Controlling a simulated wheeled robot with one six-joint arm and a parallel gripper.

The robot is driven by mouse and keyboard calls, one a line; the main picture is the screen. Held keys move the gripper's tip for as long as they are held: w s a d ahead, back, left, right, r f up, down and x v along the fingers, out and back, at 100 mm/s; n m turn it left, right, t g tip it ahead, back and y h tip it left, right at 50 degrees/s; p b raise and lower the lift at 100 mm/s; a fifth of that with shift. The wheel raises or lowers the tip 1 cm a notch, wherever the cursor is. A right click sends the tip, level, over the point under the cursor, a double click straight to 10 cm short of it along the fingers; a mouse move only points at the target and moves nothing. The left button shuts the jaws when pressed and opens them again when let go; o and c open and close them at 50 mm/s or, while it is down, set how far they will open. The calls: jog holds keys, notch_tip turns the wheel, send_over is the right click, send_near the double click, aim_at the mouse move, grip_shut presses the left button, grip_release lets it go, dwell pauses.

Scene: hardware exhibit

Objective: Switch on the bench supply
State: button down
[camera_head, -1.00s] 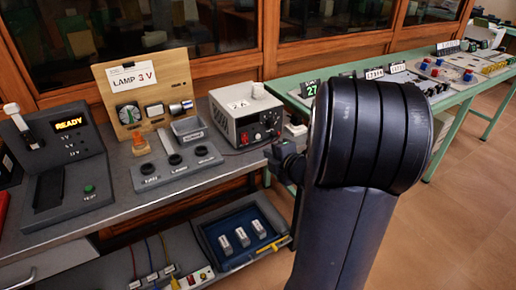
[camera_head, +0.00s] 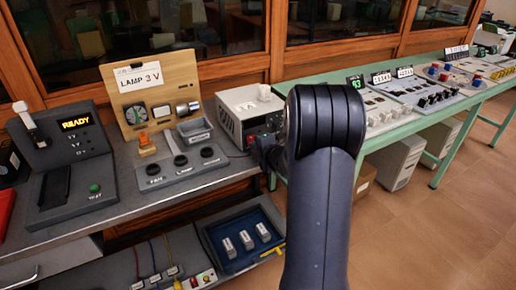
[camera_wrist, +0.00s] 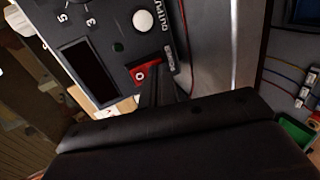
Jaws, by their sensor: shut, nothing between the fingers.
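The bench supply (camera_head: 243,100) is a light grey box with a dark front panel, at the back right end of the grey bench. In the wrist view its panel (camera_wrist: 112,22) appears close and tilted, with a dark, blank display (camera_wrist: 90,72) and a white round button (camera_wrist: 142,20). A red rocker switch (camera_wrist: 141,74) marked "O" sits beside the POWER lettering. My gripper (camera_wrist: 155,82) is shut and empty, its tips right at the switch; I cannot tell whether they touch. In the head view my arm hides most of the gripper and part of the panel.
Left of the supply stand a wooden lamp board (camera_head: 150,90), a grey rack with round sockets (camera_head: 182,168) and a READY station (camera_head: 65,155). A blue tray (camera_head: 215,245) is on the lower shelf. A green bench (camera_head: 430,118) with instruments is at right.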

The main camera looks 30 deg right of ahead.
jog(key=f+b, duration=0.1)
jog(key=b, duration=0.2)
jog(key=shift+w, duration=0.15)
jog(key=shift+r+p, duration=0.4)
jog(key=shift+p, duration=0.1)
jog(key=shift+r, duration=0.1)
jog(key=shift+r+p, duration=0.55)
jog(key=shift+r, duration=0.2)
